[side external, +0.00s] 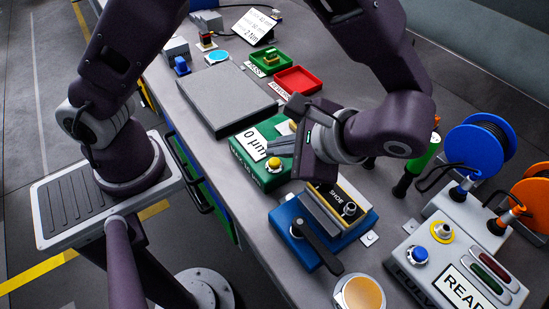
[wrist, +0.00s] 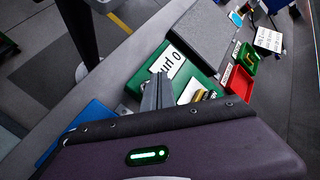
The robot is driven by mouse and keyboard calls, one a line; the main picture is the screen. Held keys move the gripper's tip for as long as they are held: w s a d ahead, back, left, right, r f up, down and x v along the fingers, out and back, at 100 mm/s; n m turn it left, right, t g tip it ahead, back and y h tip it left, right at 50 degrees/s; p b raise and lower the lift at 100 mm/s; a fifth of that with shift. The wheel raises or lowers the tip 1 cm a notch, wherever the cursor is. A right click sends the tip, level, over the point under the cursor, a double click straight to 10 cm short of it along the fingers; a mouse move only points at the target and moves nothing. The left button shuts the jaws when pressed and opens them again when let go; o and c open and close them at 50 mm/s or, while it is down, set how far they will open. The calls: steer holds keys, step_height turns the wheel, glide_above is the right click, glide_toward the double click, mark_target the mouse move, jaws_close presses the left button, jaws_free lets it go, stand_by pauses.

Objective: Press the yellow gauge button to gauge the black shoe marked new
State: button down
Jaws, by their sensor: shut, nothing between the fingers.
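The green gauge box (side external: 250,178) stands mid-bench with a white display reading 0 µm, which also shows in the wrist view (wrist: 168,67). Its yellow button (side external: 273,164) is on the near side of the box; I cannot make it out in the wrist view. My gripper (side external: 277,147) is shut and empty, its fingertips over the box just beyond the button and apart from it in the picture. A dark piece with a yellowish part (wrist: 203,96) lies on the box, partly hidden by my fingers. A black block marked SHOE (side external: 335,201) sits in a blue clamp (side external: 345,238); no "new" mark is readable.
A grey plate (side external: 226,98) lies left of the box. Green (side external: 270,63) and red (side external: 297,80) trays stand behind. A grey panel (side external: 455,260) with buttons and lights, blue (side external: 466,150) and orange reels, and an orange-topped round piece (side external: 360,293) are at the right.

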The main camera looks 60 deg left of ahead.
mark_target(279, 165)
steer(key=shift+f, duration=0.1)
steer(key=shift+f, duration=0.3)
steer(key=shift+f, duration=0.5)
stand_by(0.8)
steer(key=shift+r, duration=0.9)
steer(key=shift+r, duration=2.5)
